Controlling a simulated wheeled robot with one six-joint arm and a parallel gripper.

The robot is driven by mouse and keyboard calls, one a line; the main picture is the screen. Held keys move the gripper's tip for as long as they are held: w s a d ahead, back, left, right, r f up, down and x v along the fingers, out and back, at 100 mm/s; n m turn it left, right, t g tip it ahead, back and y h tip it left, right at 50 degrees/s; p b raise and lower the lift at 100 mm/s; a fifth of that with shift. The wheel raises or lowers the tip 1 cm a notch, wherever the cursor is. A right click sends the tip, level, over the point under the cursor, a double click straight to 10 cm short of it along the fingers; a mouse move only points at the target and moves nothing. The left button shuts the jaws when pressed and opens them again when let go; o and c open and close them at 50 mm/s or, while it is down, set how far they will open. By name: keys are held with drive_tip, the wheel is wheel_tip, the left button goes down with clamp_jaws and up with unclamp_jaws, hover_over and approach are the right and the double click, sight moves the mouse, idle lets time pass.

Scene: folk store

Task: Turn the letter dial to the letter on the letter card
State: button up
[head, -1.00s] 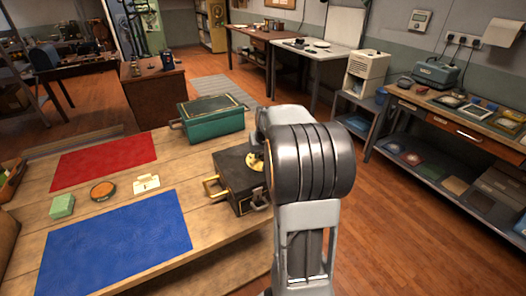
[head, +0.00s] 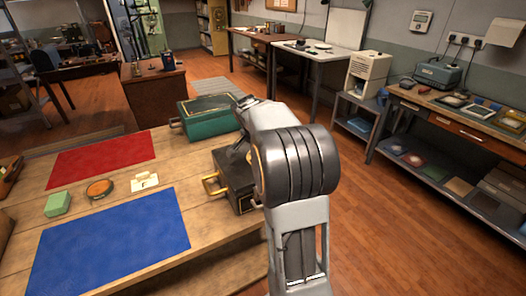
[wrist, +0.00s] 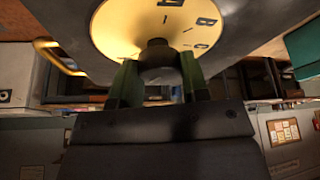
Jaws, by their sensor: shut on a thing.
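The letter dial (wrist: 125,28) is a pale yellow disc with dark letters on the dark box (wrist: 240,25). A, B and C show along its upper right in the wrist view; its other letters are hidden or out of frame. My gripper (wrist: 158,68) is shut on the dial's dark central knob (wrist: 157,46), one green-sided finger on each side. In the head view my arm hides the dial, and the dark box (head: 222,158) stands at the table's right end. The white letter card (head: 145,184) stands on the table; its small dark letter looks like E or F, unclear.
A green box (head: 208,117) stands just behind the dark box. A brass handle (head: 211,186) sticks out from the dark box. A red mat (head: 100,160), a blue mat (head: 110,240), a green block (head: 58,204) and a round orange-brown object (head: 99,188) lie to the left.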

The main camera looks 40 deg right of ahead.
drive_tip(key=shift+w+m+g, duration=0.1)
drive_tip(key=shift+m+g, duration=0.7)
drive_tip(key=shift+m, duration=1.2)
drive_tip(key=o, duration=0.9)
drive_tip(key=p+v, duration=0.1)
drive_tip(key=v, duration=1.2)
drive_tip(key=shift+a+r, duration=0.2)
drive_tip(key=shift+r, duration=0.15)
